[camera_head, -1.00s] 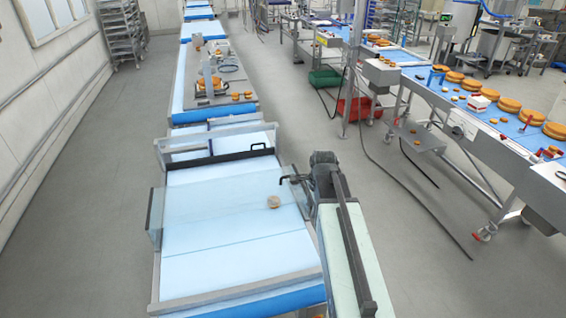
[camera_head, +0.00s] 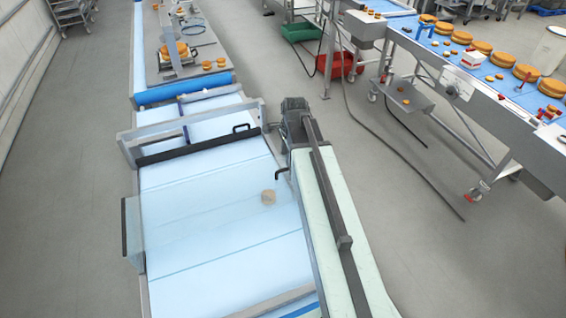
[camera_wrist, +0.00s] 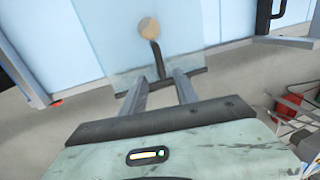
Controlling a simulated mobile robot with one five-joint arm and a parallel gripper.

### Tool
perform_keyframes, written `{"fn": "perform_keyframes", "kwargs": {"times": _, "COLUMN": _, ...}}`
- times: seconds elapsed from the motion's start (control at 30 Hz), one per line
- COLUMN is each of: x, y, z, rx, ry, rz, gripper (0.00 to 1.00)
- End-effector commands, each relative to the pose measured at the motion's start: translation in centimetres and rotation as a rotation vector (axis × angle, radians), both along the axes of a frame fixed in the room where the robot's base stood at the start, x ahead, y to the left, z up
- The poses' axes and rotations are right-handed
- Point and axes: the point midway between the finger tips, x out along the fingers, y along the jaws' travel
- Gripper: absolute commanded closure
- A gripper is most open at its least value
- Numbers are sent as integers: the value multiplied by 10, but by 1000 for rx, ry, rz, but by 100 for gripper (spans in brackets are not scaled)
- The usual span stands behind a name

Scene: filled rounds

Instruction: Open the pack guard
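A clear panel, apparently the pack guard (camera_head: 132,230), lies across the pale blue belt, its dark edge showing at the left. In the wrist view the clear panel (camera_wrist: 105,30) has a dark lower edge. A bent black handle (camera_head: 282,172) stands at the belt's right side; its dark stem also shows in the wrist view (camera_wrist: 154,52). A round tan disc (camera_head: 268,197) lies beyond it. My gripper (camera_wrist: 162,76) has its two grey fingers apart, with the stem's lower end between their tips. I see no grip on it. The head view does not clearly show the fingers.
A grey frame with a black bar (camera_head: 205,148) and a black loop handle (camera_head: 241,127) crosses the belt farther back. Another conveyor (camera_head: 475,80) carrying orange rounds stands at the right. Red (camera_head: 342,66) and green (camera_head: 303,32) crates and a cable lie on the open floor between.

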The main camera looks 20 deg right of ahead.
Motion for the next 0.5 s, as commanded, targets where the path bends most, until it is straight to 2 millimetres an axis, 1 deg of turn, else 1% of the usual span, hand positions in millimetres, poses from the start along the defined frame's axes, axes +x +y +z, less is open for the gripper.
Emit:
{"fn": "perform_keyframes", "kwargs": {"times": 0.17, "x": 3, "y": 0, "z": -18, "rx": 0, "ry": 0, "rz": 1, "gripper": 64}}
{"fn": "perform_keyframes", "kwargs": {"times": 0.4, "x": 11, "y": 0, "z": -60, "rx": 0, "ry": 0, "rz": 1, "gripper": 64}}
{"fn": "perform_keyframes", "kwargs": {"times": 0.5, "x": 14, "y": 0, "z": -73, "rx": 0, "ry": 0, "rz": 1, "gripper": 64}}
